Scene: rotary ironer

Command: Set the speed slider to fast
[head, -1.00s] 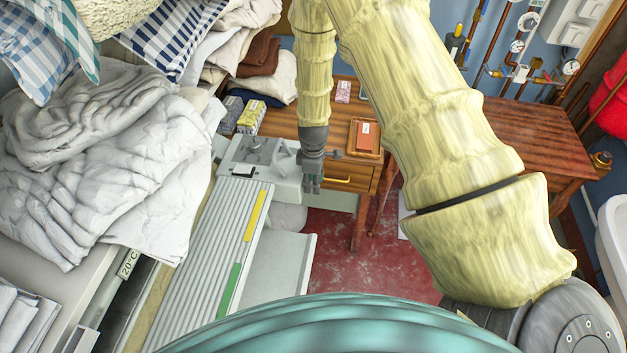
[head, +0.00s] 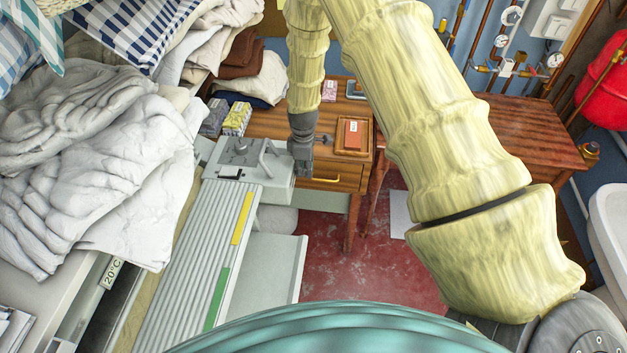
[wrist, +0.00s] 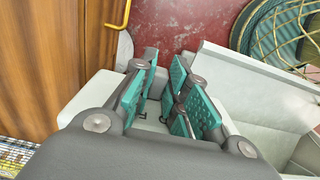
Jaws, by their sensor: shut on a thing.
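The rotary ironer's grey control box (head: 262,187) stands at the far end of its ribbed, slatted top (head: 200,245). My gripper (head: 300,170) points down at the right end of this box. In the wrist view my gripper (wrist: 165,108) has its teal-padded fingers close together over the pale box, with a narrow gap between them. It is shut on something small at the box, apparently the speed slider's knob. The fingers hide the knob, and I cannot read the slider's position or any scale.
A wooden drawer table (head: 338,178) with a yellow handle stands just behind the gripper. White linen (head: 130,190) is heaped on the left. A pale shelf (head: 275,265) juts out at the ironer's right. Red floor (head: 345,265) lies open beyond it.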

